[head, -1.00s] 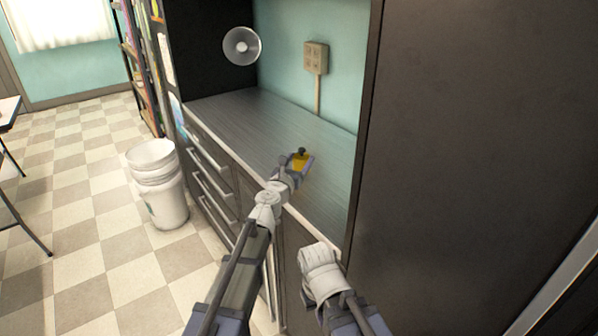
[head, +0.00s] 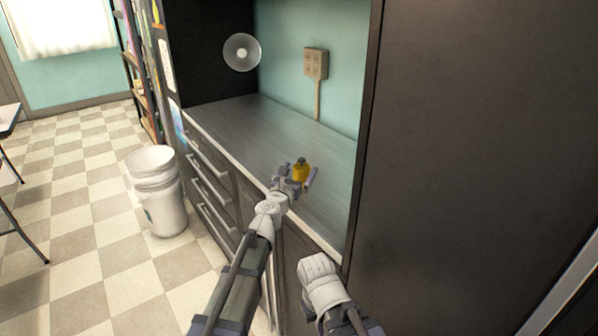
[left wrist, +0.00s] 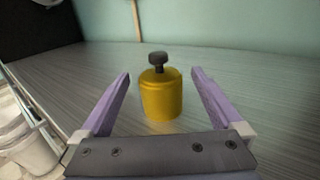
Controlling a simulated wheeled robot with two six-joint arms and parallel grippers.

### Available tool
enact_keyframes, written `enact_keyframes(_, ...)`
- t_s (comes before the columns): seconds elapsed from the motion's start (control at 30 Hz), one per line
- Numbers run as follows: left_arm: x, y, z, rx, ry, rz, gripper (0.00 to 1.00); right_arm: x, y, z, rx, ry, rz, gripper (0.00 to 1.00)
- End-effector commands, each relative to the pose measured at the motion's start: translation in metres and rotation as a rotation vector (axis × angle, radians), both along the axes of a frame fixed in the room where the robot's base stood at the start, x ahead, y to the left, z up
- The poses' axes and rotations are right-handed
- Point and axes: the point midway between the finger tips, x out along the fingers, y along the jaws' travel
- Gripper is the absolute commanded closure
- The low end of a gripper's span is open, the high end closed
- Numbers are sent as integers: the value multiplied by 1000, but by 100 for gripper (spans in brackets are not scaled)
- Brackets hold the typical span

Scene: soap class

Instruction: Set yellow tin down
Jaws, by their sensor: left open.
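The yellow tin (head: 300,173), with a dark knob on top, stands upright on the grey counter (head: 262,135). My left gripper (head: 299,177) is open around it, low over the counter. In the left wrist view the tin (left wrist: 160,98) stands between the two purple fingers of my left gripper (left wrist: 160,82), with a gap on each side. The near part of the tin's base comes close to the gripper's dark palm bar. My right arm shows at the bottom of the head view, but its fingertips cannot be made out.
A tall dark cabinet side (head: 480,130) closes off the right of the counter. White buckets (head: 158,190) stand on the floor at left. The counter's left part is clear.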

Motion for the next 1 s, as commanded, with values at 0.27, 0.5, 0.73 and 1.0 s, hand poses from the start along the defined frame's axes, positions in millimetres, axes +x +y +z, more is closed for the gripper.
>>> enact_keyframes(0.27, -6, 2, 3, 0, 0, 0, 0, 0, 0, 3, 0, 0, 0, 100)
enact_keyframes(0.5, -42, 15, 3, 0, 0, 0, 0, 0, 0, 3, 0, 0, 0, 100)
enact_keyframes(0.73, -88, 32, 3, 0, 0, 1, 0, 0, 0, 3, 0, 0, 0, 100)
enact_keyframes(1.0, -114, 42, 3, 0, 0, 0, 0, 0, 0, 3, 0, 0, 0, 100)
